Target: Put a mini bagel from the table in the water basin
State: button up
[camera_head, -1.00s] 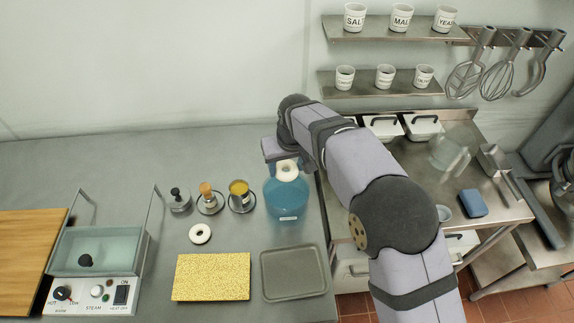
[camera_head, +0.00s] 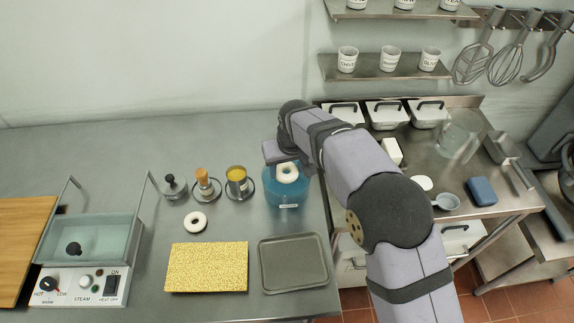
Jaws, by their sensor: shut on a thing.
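My gripper (camera_head: 283,156) is at the end of my arm at the back right of the counter. It is shut on a white mini bagel (camera_head: 288,173), which shows at the blue water basin (camera_head: 284,198). The bagel overlaps the basin's opening in the picture; I cannot tell whether it touches the water. The fingertips are partly hidden by the gripper body and the bagel. The basin stands on the counter and has a small white label on its front. Another white mini bagel (camera_head: 195,222) lies flat on the counter, left of the basin.
A yellow speckled mat (camera_head: 206,267) and an empty grey tray (camera_head: 294,263) lie in front.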

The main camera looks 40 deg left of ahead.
aim_at(289, 176)
jog(key=shift+f+b, duration=0.55)
jog(key=shift+f, duration=0.75)
jog(key=o, duration=1.1)
jog(key=shift+b+v, duration=1.35)
jog(key=shift+v, duration=2.4)
